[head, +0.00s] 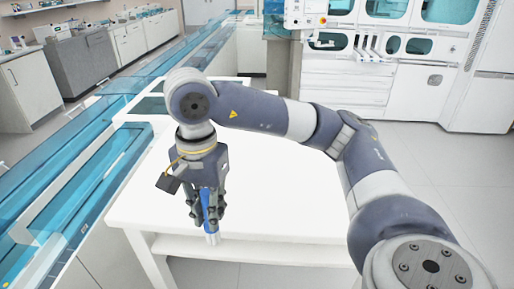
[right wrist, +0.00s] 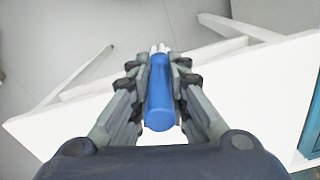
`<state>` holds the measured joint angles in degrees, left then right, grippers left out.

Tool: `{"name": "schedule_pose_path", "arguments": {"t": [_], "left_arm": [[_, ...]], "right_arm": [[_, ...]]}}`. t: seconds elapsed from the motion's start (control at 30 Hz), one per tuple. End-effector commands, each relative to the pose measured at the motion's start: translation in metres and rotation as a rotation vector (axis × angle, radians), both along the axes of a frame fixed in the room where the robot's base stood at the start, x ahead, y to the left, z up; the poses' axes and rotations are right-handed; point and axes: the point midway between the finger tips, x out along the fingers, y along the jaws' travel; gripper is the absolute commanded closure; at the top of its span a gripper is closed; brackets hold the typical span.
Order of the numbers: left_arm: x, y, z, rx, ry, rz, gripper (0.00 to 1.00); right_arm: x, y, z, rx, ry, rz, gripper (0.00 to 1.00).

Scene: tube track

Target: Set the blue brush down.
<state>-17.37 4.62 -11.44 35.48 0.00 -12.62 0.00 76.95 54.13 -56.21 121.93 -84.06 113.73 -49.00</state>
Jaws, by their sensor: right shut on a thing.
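The blue brush (head: 209,205) is held upright in my right gripper (head: 207,207), with its pale lower end pointing down near the front edge of the white table (head: 280,200). In the right wrist view the blue handle of the brush (right wrist: 160,95) sits between the two fingers of my right gripper (right wrist: 160,75), which are shut on it. The white table (right wrist: 255,90) lies below it in that view. I cannot tell how far the brush tip is above the table top. My left gripper is not in view.
A blue glass-covered track (head: 75,175) runs along the left side of the table. White cabinets (head: 345,85) and machines stand at the back. A grey counter (head: 80,65) is at the far left. The visible table top right of the gripper is clear.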

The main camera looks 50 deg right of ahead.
Motion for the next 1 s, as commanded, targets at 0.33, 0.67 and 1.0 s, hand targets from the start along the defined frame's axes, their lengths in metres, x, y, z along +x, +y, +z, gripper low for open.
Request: {"name": "schedule_pose_path", "arguments": {"t": [0.33, 0.67, 1.0], "left_arm": [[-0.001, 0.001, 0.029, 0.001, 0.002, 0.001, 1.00], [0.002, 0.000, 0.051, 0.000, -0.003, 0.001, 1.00], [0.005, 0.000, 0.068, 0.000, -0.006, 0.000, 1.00]], "right_arm": [[0.064, -0.049, -0.002, 0.000, 0.002, -0.022, 1.00], [0.119, -0.089, -0.010, 0.001, 0.000, -0.014, 1.00], [0.125, -0.095, -0.038, -0.001, 0.005, -0.012, 1.00]]}}
